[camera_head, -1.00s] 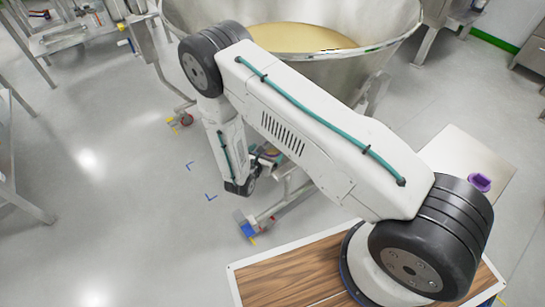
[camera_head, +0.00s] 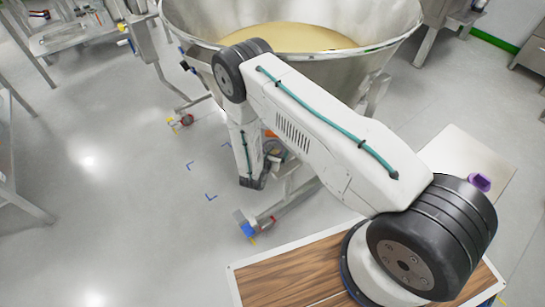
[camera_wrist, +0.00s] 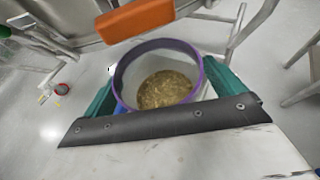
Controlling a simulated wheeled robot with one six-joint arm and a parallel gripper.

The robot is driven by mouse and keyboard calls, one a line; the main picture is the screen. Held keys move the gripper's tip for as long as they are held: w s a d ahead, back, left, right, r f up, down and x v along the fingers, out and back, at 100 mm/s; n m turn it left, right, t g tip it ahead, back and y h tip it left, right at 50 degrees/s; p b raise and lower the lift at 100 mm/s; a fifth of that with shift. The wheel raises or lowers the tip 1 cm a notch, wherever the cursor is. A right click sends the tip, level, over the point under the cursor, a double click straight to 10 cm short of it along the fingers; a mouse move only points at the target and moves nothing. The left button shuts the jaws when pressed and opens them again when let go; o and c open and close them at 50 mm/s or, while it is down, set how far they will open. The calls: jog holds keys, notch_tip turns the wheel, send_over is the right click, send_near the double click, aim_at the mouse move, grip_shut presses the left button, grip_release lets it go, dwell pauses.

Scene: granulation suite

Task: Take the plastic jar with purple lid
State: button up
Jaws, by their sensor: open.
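A clear jar with a purple rim (camera_wrist: 203,72) shows in the wrist view, with brownish granules visible inside; no lid covers its mouth in this view. My gripper (camera_wrist: 162,92) is open, its teal fingers on either side of the jar. I cannot tell whether they touch it. In the head view the gripper is mostly hidden behind my arm. A purple lid-like object (camera_head: 480,182) lies on a pale surface at the right, close behind my arm's shoulder joint and partly hidden by it.
A large steel bowl (camera_head: 200,75) of pale powder stands on a wheeled frame behind my arm. An orange part (camera_wrist: 135,18) shows just beyond the jar. A wood-topped surface (camera_head: 285,280) is at the front. Open floor (camera_head: 100,210) lies to the left.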

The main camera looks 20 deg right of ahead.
jog(key=c, duration=1.2)
jog(key=shift+o, duration=0.2)
jog(key=shift+r, duration=0.15)
